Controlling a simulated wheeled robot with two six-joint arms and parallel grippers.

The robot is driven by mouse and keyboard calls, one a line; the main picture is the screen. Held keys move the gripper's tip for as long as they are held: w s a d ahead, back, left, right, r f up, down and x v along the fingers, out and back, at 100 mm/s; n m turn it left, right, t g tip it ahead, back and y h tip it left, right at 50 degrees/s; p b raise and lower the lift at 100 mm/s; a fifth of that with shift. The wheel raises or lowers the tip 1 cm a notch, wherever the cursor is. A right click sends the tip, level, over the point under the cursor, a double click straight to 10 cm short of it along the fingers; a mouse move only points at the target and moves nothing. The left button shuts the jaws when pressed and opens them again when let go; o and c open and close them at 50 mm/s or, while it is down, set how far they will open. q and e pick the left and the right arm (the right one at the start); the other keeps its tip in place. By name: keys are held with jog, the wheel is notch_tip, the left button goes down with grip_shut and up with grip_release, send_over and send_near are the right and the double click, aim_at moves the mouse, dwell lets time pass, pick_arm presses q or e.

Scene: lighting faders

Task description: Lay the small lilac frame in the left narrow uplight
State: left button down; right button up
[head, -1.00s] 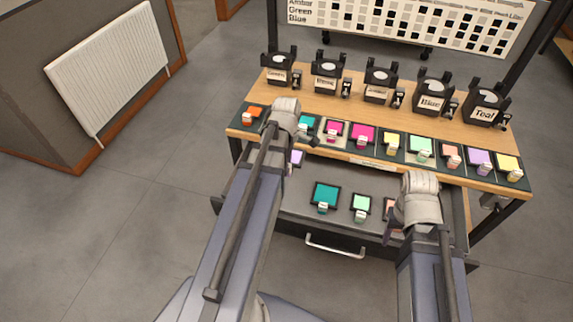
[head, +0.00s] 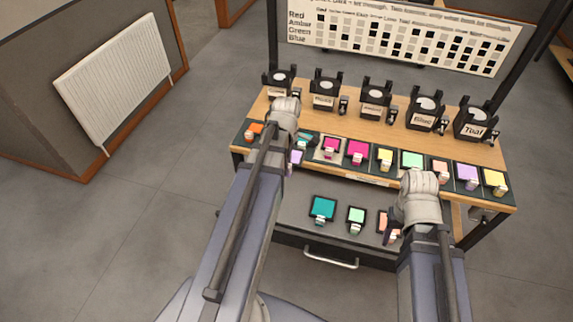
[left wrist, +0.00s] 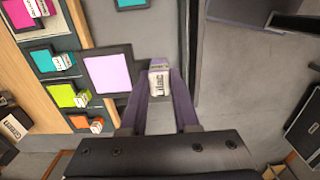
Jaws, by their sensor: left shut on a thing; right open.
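A small lilac frame with a dark border (left wrist: 108,75) fills the middle of the left wrist view. My left gripper (left wrist: 160,68) is shut on its white tab, which reads "Lilac". In the head view the lilac frame (head: 295,157) shows just below my left gripper (head: 288,143), by the rack's front edge. Black uplights stand in a row on the bench, the leftmost one (head: 280,78) beyond my left arm. I cannot tell which are the narrow ones.
A dark rack along the bench front holds several coloured frames, such as a magenta one (head: 357,151). The open drawer (head: 290,210) holds a teal frame (head: 323,208) and a mint frame (head: 356,215). A chart board (head: 400,38) stands behind. Free floor lies left.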

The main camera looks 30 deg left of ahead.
pick_arm(q)
notch_tip(320, 180, up, 6)
jog(key=p, duration=0.5)
jog(key=shift+r+p, duration=0.25)
jog(key=shift+p, duration=0.1)
jog(key=shift+f, duration=0.1)
